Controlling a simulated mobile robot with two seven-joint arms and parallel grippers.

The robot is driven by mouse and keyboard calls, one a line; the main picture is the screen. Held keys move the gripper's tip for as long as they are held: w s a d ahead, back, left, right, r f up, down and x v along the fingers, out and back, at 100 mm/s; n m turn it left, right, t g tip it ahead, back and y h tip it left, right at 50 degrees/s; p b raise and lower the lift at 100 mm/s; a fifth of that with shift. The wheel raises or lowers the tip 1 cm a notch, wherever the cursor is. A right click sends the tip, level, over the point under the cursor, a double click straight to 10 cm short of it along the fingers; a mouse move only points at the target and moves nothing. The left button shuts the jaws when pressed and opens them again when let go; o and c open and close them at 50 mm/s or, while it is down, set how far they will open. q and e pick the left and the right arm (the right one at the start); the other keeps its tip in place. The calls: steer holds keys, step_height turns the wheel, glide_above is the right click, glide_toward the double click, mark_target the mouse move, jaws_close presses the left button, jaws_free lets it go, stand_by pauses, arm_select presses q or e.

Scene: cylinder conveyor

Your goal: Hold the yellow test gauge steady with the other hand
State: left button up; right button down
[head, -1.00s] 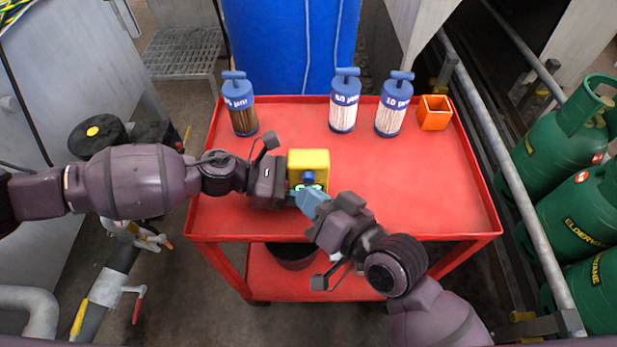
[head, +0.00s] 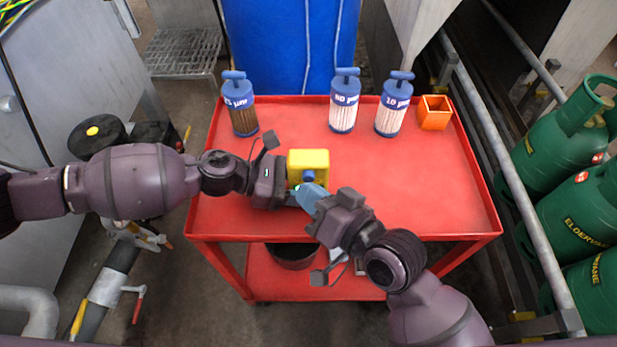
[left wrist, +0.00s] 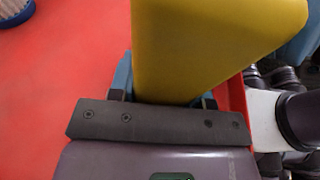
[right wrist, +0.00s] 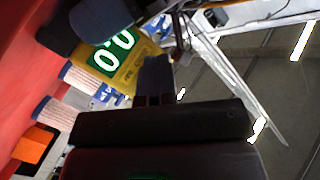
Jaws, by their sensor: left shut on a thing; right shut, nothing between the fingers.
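The yellow test gauge (head: 308,158) is upright over the front middle of the red cart. It has a blue knob (head: 308,176) on its near face. My left gripper (head: 292,186) is shut on the gauge from the left; the left wrist view shows the yellow body (left wrist: 210,45) between its fingers. My right gripper (head: 304,193) is shut and empty, its blue fingertips just in front of the gauge, partly hiding its lower face. In the right wrist view the gauge's lit green display (right wrist: 112,48) shows zeros, close to the finger (right wrist: 155,78). I cannot tell whether they touch.
The red cart (head: 420,190) has a raised rim. A brown-filled cartridge (head: 241,110), two white ones (head: 343,110) (head: 392,110) and an orange open box (head: 434,114) stand along its back. Green gas cylinders (head: 565,135) stand behind a rail at the right.

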steer(key=shift+s, duration=0.85)
steer(key=shift+s, duration=2.5)
arm_select(q)
steer(key=o, duration=1.1)
